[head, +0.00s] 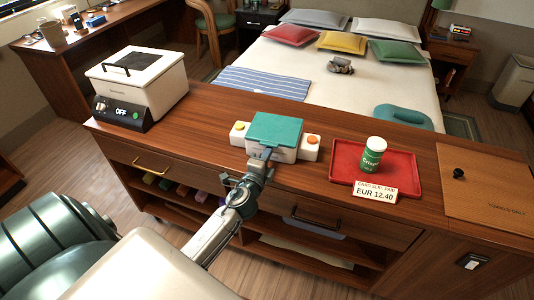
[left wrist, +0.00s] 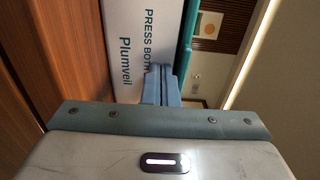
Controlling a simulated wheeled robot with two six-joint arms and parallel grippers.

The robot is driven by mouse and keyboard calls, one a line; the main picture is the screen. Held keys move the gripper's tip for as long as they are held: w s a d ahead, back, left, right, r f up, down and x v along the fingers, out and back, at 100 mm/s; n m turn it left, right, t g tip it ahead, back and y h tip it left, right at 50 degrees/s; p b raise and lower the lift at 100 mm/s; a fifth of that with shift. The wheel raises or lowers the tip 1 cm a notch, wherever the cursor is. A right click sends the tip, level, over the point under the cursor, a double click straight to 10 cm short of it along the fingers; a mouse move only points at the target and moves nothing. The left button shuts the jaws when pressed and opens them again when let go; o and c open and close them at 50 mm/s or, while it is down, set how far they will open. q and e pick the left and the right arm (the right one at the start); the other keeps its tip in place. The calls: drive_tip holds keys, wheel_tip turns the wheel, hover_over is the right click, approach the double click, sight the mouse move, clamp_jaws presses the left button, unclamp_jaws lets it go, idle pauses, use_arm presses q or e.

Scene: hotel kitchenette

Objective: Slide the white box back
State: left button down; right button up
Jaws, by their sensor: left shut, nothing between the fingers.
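A white box (head: 285,155) with a teal lid (head: 275,130) stands on the wooden counter. It has a yellow button (head: 239,126) on its left end and an orange button (head: 313,139) on its right end. My left gripper (head: 264,158) is shut and empty in front of the box. In the left wrist view the shut fingers (left wrist: 161,84) are right up at the box's white front (left wrist: 132,35), printed "PRESS BOTH" and "Plumveil". I cannot tell for sure whether they touch it. My right gripper is not in view.
A white appliance (head: 160,85) reading "OFF" stands left on the counter (head: 215,112). To the right, a red tray (head: 402,165) holds a green jar (head: 372,155), with a price card (head: 374,191) at its front. A wooden board (head: 490,190) lies far right. The bed (head: 300,75) is behind.

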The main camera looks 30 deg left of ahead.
use_arm(q)
drive_tip(key=b+x, duration=0.2)
drive_tip(key=x, duration=1.3)
drive_tip(key=shift+w+a+f, duration=0.1)
drive_tip(key=shift+w+a, duration=0.1)
drive_tip(key=shift+w, duration=0.45)
